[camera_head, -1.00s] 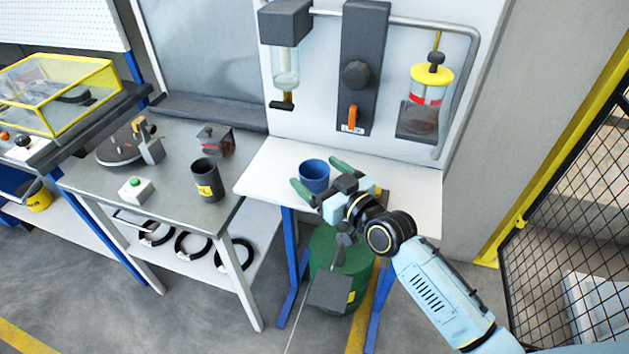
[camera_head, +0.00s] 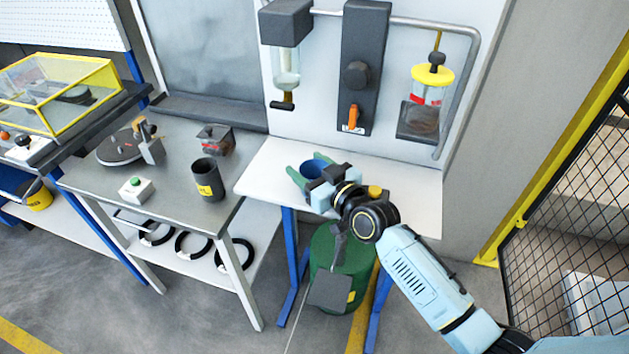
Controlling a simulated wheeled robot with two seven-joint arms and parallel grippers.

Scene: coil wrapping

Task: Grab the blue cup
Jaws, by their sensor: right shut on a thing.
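The blue cup (camera_head: 311,168) stands on the white table (camera_head: 268,177) below the wall-mounted apparatus. My right gripper (camera_head: 307,172) reaches in from the right, with its green fingers on either side of the cup. It is shut on the cup, and the hand hides the cup's near lower part. My left gripper is not in view.
On the grey table to the left stand a black container (camera_head: 207,180) with a yellow label and a white box with a green button (camera_head: 136,188). A green barrel (camera_head: 338,262) stands under the white table. A mesh fence (camera_head: 570,220) is at the right.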

